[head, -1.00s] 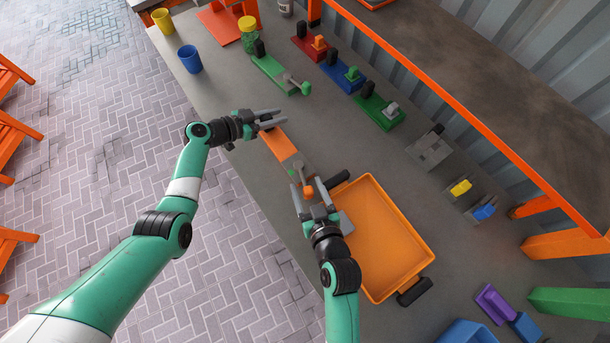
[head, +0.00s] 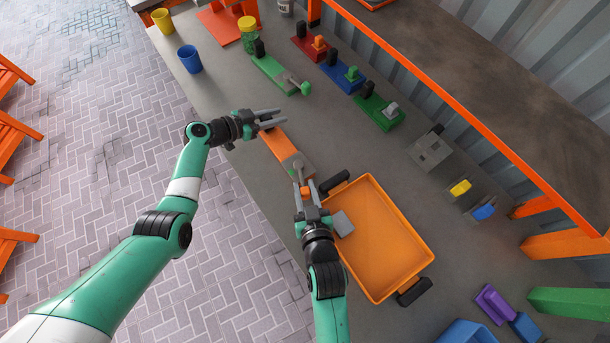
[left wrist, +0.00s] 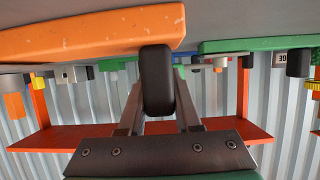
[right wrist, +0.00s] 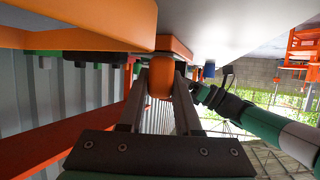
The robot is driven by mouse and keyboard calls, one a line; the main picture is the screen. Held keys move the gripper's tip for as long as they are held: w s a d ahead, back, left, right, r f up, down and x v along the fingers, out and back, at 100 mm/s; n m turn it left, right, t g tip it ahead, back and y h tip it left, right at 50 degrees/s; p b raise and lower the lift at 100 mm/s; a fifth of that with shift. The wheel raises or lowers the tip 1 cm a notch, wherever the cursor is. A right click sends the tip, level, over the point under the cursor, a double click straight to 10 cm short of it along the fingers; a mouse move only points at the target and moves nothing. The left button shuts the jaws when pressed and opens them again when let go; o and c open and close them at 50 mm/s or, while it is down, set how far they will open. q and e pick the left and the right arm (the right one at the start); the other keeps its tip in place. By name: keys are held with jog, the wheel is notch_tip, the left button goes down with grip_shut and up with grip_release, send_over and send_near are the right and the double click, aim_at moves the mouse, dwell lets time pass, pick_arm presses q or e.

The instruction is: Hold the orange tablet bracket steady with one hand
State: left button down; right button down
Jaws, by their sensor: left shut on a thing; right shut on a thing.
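The orange tablet bracket (head: 277,144), an orange plank with a grey clamp part (head: 295,163), lies on the table near its left edge. My left gripper (head: 283,116) is at its far end. In the left wrist view its fingers are shut on a black upright peg (left wrist: 156,80) by the orange plank (left wrist: 90,32). My right gripper (head: 305,184) is at the near end. In the right wrist view it is shut on the orange knob (right wrist: 160,80) of the bracket. The fingers partly hide the knob in the head view.
An orange tray (head: 390,235) with black handles and a grey block (head: 343,223) stands right of my right gripper. A green bracket (head: 275,72) lies beyond my left gripper. Red (head: 310,48), blue (head: 343,76) and green (head: 378,112) brackets line the back.

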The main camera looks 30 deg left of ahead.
jog(key=shift+s+a+m+t+h, duration=0.35)
jog(key=shift+m+t+h, duration=0.15)
jog(key=shift+m+h, duration=0.2)
jog(key=shift+s+a+f+m+t+h, duration=0.1)
jog(key=shift+s+a+m+t+h, duration=0.1)
jog(key=shift+a+m+t+h, duration=0.3)
jog(key=shift+s+a+m+t+h, duration=0.2)
jog(key=shift+a+m+h, duration=0.05)
jog(key=shift+m+h, duration=0.4)
jog(key=c, duration=0.5)
grip_release()
